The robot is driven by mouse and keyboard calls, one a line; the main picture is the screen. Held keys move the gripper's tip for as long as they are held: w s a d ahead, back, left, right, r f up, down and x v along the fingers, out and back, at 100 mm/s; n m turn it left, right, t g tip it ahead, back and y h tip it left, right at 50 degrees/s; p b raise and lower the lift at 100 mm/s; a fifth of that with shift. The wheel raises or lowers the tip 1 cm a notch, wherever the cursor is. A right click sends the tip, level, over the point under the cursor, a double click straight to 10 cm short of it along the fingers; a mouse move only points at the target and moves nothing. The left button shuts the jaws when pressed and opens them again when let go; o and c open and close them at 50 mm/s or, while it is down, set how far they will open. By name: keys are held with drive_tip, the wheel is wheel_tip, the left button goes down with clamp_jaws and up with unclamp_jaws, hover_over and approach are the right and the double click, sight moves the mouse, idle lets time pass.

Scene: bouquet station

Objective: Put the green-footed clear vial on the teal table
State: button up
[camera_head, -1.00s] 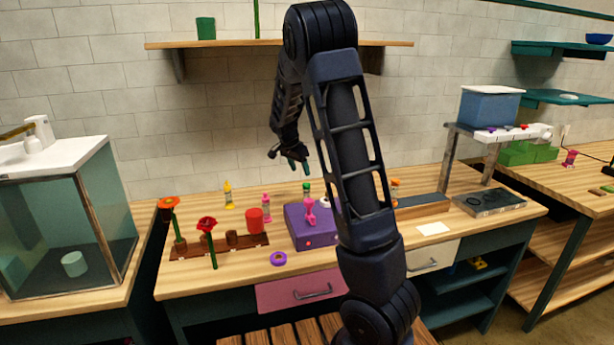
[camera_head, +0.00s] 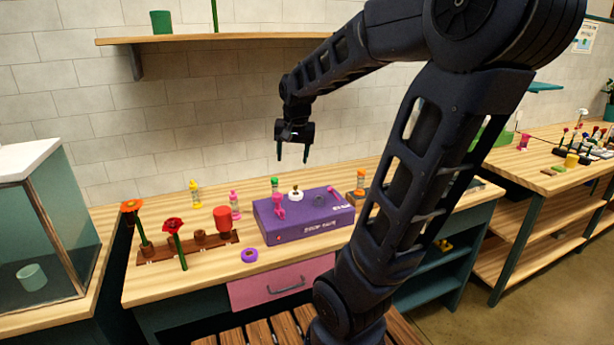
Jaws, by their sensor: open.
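A small vial with green on it (camera_head: 275,186) stands behind the left end of the purple box on the wooden bench; its lower part is hidden, so I cannot tell whether its foot is green. Similar small vials stand nearby: yellow (camera_head: 195,194), pink (camera_head: 235,205) and orange (camera_head: 360,183). My gripper (camera_head: 293,152) hangs above the back of the bench, fingers down and apart, with nothing between them. It is above the green vial and slightly to its right, not touching it. I cannot make out a teal-topped table.
The purple box (camera_head: 310,226) holds pink parts. A glass tank (camera_head: 40,235) stands left. A wooden wall shelf (camera_head: 240,36) is above. Another bench (camera_head: 550,148) is at right.

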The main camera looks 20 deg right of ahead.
drive_tip(key=s+a+n+t, duration=0.1)
drive_tip(key=s+n, duration=0.3)
drive_tip(key=s, duration=1.1)
drive_tip(key=shift+a+n, duration=0.4)
drive_tip(key=shift+s, duration=0.1)
